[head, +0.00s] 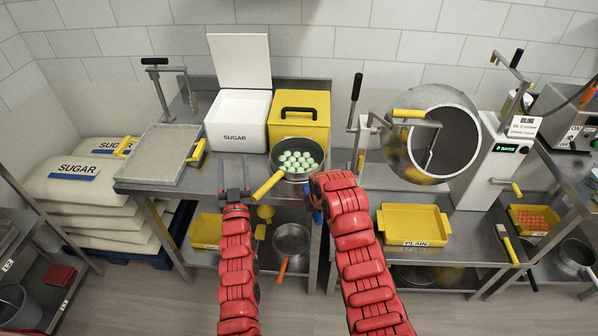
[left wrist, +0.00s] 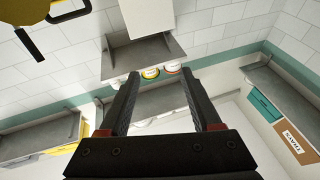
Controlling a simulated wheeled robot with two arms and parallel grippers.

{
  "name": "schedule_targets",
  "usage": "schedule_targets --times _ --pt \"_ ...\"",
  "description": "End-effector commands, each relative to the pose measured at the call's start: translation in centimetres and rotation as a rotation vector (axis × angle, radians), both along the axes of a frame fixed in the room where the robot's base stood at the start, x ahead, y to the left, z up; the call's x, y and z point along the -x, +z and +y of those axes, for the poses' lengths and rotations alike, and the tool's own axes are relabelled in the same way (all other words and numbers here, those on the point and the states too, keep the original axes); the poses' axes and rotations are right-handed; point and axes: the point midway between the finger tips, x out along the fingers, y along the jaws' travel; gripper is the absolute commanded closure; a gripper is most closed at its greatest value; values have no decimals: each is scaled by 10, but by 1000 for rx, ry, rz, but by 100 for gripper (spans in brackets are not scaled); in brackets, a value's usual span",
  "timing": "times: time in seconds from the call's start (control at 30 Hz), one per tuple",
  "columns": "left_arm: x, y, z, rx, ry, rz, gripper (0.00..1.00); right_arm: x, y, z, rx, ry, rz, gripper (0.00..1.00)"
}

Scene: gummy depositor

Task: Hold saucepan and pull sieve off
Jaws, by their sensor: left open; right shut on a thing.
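A dark round saucepan (head: 312,151) with a yellow handle (head: 268,187) sits at the front edge of the steel table, holding several pale green pieces. I cannot clearly tell a separate sieve from the saucepan. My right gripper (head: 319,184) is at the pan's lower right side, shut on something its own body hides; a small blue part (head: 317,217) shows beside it. My left gripper (head: 234,190) is open and empty, left of the yellow handle and apart from it. The left wrist view shows its two fingers (left wrist: 158,100) spread with nothing between them.
A white sugar bin (head: 236,137) and a yellow box (head: 309,119) stand behind the pan. A framed tray (head: 163,155) lies left. A drum machine (head: 400,150) stands right, above a yellow tray (head: 413,222). Another pan (head: 291,239) is on the lower shelf.

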Motion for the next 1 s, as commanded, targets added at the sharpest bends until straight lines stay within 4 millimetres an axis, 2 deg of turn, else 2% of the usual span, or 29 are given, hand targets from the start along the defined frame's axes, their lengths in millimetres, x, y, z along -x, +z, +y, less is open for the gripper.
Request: schedule_targets --times 0.03,0.1,0.2,0.33,0.47,0.57,0.67,0.8,1.0 --pt "-18 -3 5 13 -1 69 35 0 0 0 0 0 0 100" --pt "-42 -13 5 26 -15 189 35 0 0 0 0 0 0 100" --pt "-69 -28 2 38 -51 361 35 0 0 0 0 0 0 100" --pt "-90 -41 -7 41 -119 577 35 0 0 0 0 0 0 100" --pt "-96 -48 -20 22 -205 789 35 0 0 0 0 0 0 100" --pt "-88 -50 -31 -4 -280 952 35 0 0 0 0 0 -1 100" --pt "-72 -48 -41 -41 -358 1111 35 0 0 0 0 0 -1 100" --pt "-40 -40 -50 -99 -457 1313 35 0 0 0 0 0 -1 100" --pt "2 -29 -53 -161 -547 1509 35 0 0 0 0 0 -1 100"
